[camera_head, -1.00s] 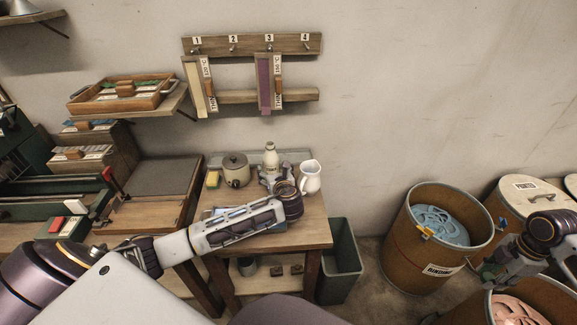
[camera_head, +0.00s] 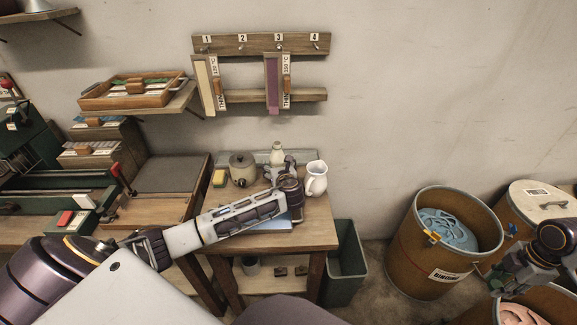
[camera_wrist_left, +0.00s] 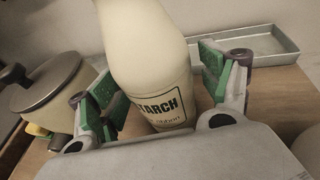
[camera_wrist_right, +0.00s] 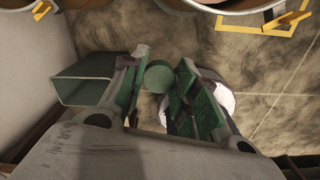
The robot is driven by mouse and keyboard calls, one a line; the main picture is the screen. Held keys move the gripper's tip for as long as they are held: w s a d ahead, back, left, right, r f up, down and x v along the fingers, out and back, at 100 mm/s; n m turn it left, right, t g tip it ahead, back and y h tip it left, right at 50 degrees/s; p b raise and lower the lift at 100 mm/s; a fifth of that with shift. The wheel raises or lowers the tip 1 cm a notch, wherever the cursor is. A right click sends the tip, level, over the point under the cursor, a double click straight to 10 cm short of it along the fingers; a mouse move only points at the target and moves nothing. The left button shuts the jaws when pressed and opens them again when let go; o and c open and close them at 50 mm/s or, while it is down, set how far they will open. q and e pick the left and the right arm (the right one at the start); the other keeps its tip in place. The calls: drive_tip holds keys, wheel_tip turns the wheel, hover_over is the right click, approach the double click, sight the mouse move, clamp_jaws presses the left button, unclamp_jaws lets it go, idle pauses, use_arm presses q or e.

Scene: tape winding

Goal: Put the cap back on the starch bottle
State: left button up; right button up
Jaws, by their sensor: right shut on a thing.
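The cream starch bottle (camera_head: 277,154) stands upright at the back of the small wooden table. In the left wrist view the bottle (camera_wrist_left: 155,75) stands between the parted green pads of my left gripper (camera_wrist_left: 165,98), with a gap visible on both sides. Its top is outside that view. My left gripper (camera_head: 278,172) is open, low around the bottle in the head view. My right gripper (camera_wrist_right: 155,88) is shut on a small round green cap (camera_wrist_right: 158,75), held off to the right, away from the table, near the drums. In the head view my right gripper (camera_head: 508,280) is at the right edge.
A lidded pot (camera_head: 241,170), a yellow sponge (camera_head: 219,179) and a white jug (camera_head: 316,178) flank the bottle. A metal tray (camera_wrist_left: 255,45) lies behind it. A green bin (camera_head: 345,265) stands beside the table. Drums (camera_head: 425,255) stand at right.

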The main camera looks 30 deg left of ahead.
sight(278, 145)
use_arm(q)
drive_tip(key=c, duration=1.1)
drive_tip(key=shift+r, duration=0.3)
drive_tip(key=shift+c, duration=0.2)
drive_tip(key=shift+r+p, duration=0.7)
drive_tip(key=shift+r, duration=3.9)
use_arm(e)
drive_tip(key=shift+r, duration=0.7)
use_arm(q)
drive_tip(key=shift+r, duration=0.1)
drive_tip(key=o, duration=0.5)
drive_tip(key=c, duration=0.9)
drive_tip(key=shift+o, duration=0.2)
use_arm(e)
drive_tip(key=shift+m, duration=0.4)
